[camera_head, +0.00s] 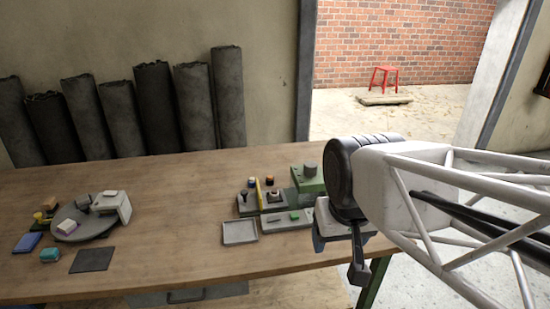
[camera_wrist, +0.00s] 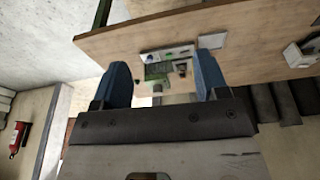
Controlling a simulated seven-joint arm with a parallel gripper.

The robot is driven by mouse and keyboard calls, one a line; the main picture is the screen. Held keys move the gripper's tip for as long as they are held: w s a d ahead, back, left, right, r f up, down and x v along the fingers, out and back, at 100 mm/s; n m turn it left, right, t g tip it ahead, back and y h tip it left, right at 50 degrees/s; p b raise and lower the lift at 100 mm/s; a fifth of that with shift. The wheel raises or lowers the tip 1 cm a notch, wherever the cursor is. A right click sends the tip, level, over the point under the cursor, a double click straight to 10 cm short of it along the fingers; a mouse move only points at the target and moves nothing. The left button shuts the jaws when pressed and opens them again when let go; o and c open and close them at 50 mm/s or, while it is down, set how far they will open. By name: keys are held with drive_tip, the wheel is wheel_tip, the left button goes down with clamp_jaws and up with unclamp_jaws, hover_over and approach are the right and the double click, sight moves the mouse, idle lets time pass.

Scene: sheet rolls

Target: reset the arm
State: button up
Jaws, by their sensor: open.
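My gripper (camera_wrist: 160,82) shows in the wrist view as two blue fingers standing wide apart, with nothing between them close by. In the head view my arm reaches in from the right, and its end hangs near the table's right edge, partly hiding the gripper. The wooden table (camera_head: 150,185) lies below and to the left. A green block device (camera_head: 308,180) and a grey tray group stand on the table just left of my arm. In the wrist view the green device (camera_wrist: 157,70) appears beyond the fingers, apart from them.
A round grey stand (camera_head: 88,230) with small blocks, a dark square mat (camera_head: 92,260) and a blue block (camera_head: 27,242) sit at the table's left. An empty grey tray (camera_head: 239,232) lies mid-right. The table's middle is clear. Dark rolls (camera_head: 155,105) lean on the wall behind.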

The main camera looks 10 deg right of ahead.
drive_tip(key=shift+s+f, duration=0.2)
drive_tip(key=shift+s, duration=0.4)
drive_tip(key=shift+c, duration=0.4)
idle(0.5)
